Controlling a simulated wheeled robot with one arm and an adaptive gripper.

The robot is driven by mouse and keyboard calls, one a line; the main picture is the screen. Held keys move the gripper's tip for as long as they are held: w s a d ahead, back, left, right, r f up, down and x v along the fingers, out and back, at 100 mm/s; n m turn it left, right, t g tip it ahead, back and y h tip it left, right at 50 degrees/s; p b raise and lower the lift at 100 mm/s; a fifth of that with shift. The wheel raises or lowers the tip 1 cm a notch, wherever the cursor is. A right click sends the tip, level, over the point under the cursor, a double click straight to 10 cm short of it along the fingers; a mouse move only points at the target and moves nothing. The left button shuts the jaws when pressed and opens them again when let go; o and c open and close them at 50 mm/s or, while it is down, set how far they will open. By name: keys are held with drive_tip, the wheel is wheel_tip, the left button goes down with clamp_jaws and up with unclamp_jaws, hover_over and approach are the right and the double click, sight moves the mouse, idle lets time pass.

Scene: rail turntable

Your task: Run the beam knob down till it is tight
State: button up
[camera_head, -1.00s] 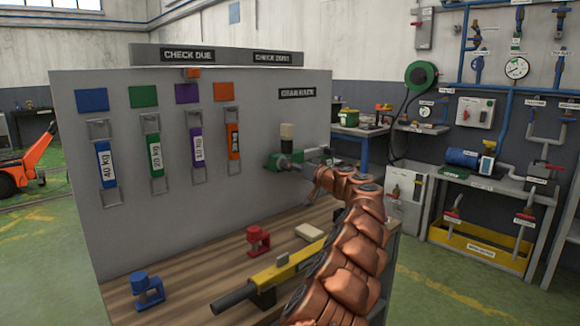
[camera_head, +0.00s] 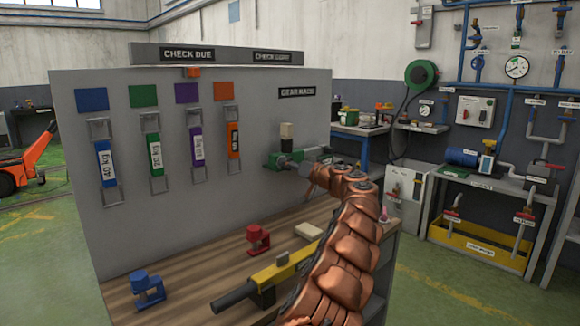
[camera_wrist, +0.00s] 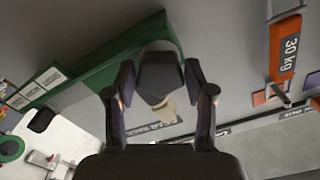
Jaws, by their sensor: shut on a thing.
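The green beam (camera_head: 291,157) stands out from the grey panel below the GEAR RACK sign. It crosses the wrist view as a long green bar (camera_wrist: 98,77). The dark grey beam knob (camera_wrist: 160,73) sits between my two fingers in the wrist view. My gripper (camera_wrist: 160,90) is shut on it, one finger at each side. In the head view my gripper (camera_head: 307,170) is at the front of the green beam, and the knob is mostly hidden there. A pale block with a dark lower part (camera_head: 287,135) stands above the beam.
Colored straps with kg labels hang on the panel (camera_head: 262,200) to the left. On the wooden bench (camera_head: 205,262) are a blue clamp (camera_head: 147,288), a red clamp (camera_head: 258,239), a pale block (camera_head: 308,231) and a yellow tool (camera_head: 284,270) beside my arm.

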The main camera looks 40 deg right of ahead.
drive_tip(key=shift+c, duration=1.4)
drive_tip(key=shift+m, duration=0.3)
drive_tip(key=shift+m+p, duration=5.2)
drive_tip(key=shift+m, duration=4.8)
